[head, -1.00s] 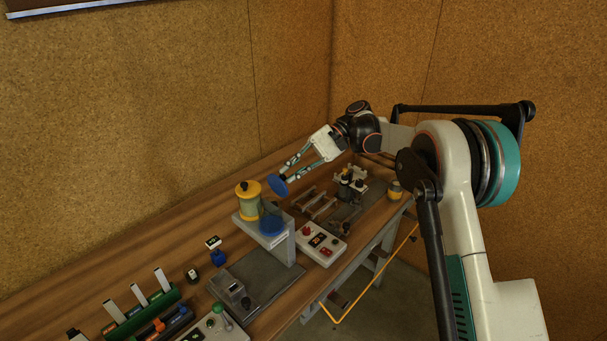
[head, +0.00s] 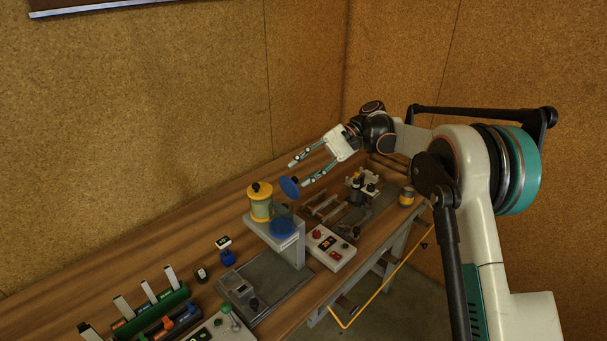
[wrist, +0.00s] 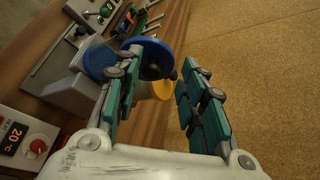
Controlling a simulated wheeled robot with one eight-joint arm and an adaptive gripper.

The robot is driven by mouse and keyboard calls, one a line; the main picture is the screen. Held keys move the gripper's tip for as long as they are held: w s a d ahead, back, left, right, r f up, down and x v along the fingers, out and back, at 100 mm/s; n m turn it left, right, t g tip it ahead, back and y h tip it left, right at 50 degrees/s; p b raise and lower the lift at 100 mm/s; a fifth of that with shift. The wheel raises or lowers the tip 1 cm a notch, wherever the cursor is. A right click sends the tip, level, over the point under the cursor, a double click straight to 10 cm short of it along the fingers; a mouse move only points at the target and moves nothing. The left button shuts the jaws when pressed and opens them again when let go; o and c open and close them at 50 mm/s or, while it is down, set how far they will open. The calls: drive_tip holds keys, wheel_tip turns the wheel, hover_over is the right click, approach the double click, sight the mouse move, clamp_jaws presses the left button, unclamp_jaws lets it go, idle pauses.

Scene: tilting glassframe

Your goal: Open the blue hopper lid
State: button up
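The blue hopper lid (head: 289,187) stands steeply tilted up, apart from the blue hopper (head: 282,226) below it on the grey stand. In the wrist view the lid (wrist: 148,58) shows as a blue disc with a dark knob on its face, just past my fingertips and partly covered by the left finger. My gripper (head: 298,174) is open and empty, its fingers spread apart at the upper right of the lid. In the head view the lower fingertip is very near the lid; I cannot tell whether it touches.
A yellow-capped canister (head: 260,203) stands on the grey stand (head: 298,248) beside the hopper. A control box (head: 330,247) with a red button is to the right. Metal racks (head: 322,207) lie behind it. Several switches and levers fill the bench's near left. A cork wall closes the back.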

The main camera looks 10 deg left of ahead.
wheel_tip(320, 180, up, 9)
drive_tip(key=shift+f, duration=0.15)
drive_tip(key=shift+s+d, duration=0.1)
idle(0.3)
